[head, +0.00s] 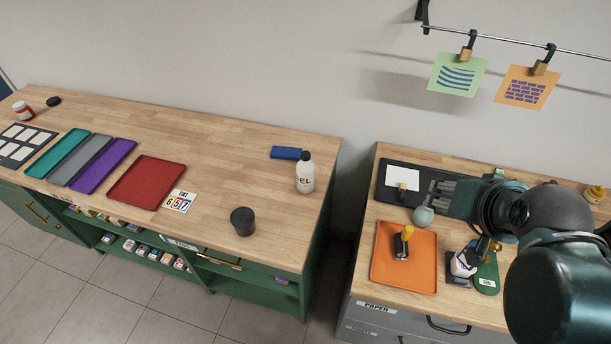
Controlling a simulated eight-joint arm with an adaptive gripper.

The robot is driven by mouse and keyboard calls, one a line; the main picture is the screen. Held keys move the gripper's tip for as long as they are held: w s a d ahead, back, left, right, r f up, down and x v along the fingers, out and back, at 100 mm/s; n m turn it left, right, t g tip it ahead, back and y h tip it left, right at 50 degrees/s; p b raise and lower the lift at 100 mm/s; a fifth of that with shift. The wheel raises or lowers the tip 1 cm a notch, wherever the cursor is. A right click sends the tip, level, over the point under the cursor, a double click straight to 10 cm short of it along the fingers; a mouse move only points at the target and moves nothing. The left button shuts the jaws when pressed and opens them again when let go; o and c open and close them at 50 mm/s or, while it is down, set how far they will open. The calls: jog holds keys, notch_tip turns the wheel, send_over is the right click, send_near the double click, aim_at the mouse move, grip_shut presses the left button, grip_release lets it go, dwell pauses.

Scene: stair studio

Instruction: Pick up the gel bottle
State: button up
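The gel bottle (305,178) is white with a black cap and "GEL" on its front. It stands upright near the right end of the left wooden counter (215,150). My gripper (436,192) is over the right-hand counter, to the right of the bottle and well apart from it, across the gap between the counters. Its fingers point left, and the view does not show clearly whether they are open or shut. Nothing can be seen held in it.
A blue block (286,153) lies just behind the bottle, and a dark cup (242,221) stands front-left of it. A red tray (147,183) is farther left. Below my gripper are a black mat (392,165), a small round pale-green object (424,216) and an orange tray (385,265). Cards hang from a rail (500,43) above.

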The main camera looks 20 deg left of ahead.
jog(key=w+a+r+m+t+y+b, duration=0.2)
jog(key=w+a+r+m+y, duration=0.1)
jog(key=w+a, duration=0.55)
jog(key=w+a+r+m+t+y+b, duration=0.1)
jog(key=w+a+r+m+t+y, duration=0.3)
jog(key=a, duration=0.7)
jog(key=m+t+h+b, duration=0.3)
jog(key=m+t+b, duration=0.2)
jog(key=m, duration=1.3)
send_over(302, 158)
jog(key=s+d, duration=0.2)
jog(key=d, duration=0.1)
notch_tip(302, 158, down, 6)
jog(key=s+a+f+m+h+b, duration=0.1)
jog(key=s+f+m+h, duration=0.1)
jog(key=f+m, duration=0.3)
jog(key=s+a+f+m+g+h+b, duration=0.1)
jog(key=f+m, duration=0.4)
jog(key=f, duration=0.8)
jog(key=shift+s+a+h+b, duration=0.45)
jog(key=shift+s+h, duration=0.35)
jog(key=shift+h, duration=0.1)
jog(key=shift+w+r, duration=0.1)
jog(key=shift+w, duration=1.25)
